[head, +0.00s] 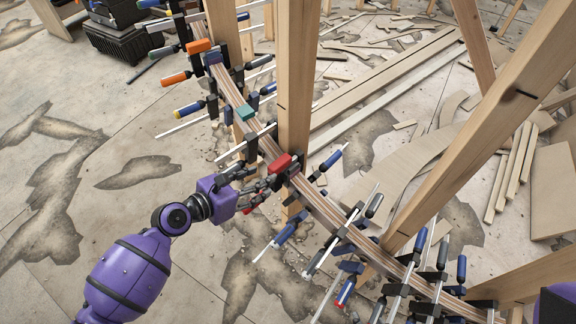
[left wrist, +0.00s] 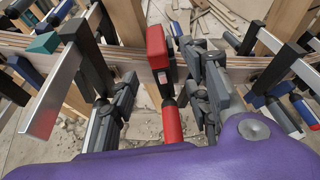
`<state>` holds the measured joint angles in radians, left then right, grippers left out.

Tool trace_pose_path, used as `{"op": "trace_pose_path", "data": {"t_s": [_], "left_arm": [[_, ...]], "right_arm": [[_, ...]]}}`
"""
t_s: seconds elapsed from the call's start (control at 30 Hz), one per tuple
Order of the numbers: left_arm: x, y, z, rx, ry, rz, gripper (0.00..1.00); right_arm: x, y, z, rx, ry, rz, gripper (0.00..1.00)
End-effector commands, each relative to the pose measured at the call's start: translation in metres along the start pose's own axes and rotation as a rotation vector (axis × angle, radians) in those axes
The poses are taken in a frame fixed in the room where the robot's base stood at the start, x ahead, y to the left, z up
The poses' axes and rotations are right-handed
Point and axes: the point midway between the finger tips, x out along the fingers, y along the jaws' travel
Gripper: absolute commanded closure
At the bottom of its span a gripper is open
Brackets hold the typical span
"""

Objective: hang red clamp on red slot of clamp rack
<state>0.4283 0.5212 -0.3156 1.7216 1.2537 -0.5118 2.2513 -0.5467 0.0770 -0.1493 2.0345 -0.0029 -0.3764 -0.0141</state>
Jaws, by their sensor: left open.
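The red clamp (head: 281,163) is on the curved wooden stringer (head: 318,206), beside an upright post. In the left wrist view its red head (left wrist: 157,48) sits over the laminated strips, and its red handle (left wrist: 172,123) hangs below. My left gripper (head: 262,188) is at the near side of the stringer, by this clamp. In the left wrist view the left gripper (left wrist: 168,88) is open, with one finger on each side of the red handle; I cannot tell if either touches it. My right gripper is not in view. I cannot make out a clamp rack or red slot.
Several other clamps with blue, black and orange parts line the stringer, including a teal one (head: 246,112) close by. A tall wooden post (head: 296,80) stands right behind the red clamp. Wood offcuts (head: 515,160) lie at right. The floor at left is mostly clear.

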Motion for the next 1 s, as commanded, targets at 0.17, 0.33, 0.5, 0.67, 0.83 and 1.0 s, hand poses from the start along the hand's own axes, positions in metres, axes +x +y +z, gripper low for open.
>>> {"op": "trace_pose_path", "data": {"t_s": [0.17, 0.33, 0.5, 0.67, 0.83, 1.0], "left_arm": [[0.021, -0.001, 0.000, -0.003, -0.001, -0.002, 0.56], [0.043, 0.001, -0.002, -0.001, 0.000, -0.002, 0.56], [0.067, 0.002, -0.003, 0.000, 0.000, -0.001, 0.56], [0.075, 0.002, -0.002, 0.001, 0.000, 0.000, 0.56], [0.075, 0.002, -0.002, 0.001, -0.001, 0.000, 0.56], [0.075, 0.002, -0.002, 0.001, 0.000, 0.000, 0.77]], "right_arm": [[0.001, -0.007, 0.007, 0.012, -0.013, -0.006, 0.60], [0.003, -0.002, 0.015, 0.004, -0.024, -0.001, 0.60], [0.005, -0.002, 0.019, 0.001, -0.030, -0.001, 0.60], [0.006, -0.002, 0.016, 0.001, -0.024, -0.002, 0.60], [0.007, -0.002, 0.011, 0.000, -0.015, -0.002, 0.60], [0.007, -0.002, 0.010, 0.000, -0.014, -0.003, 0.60]]}}
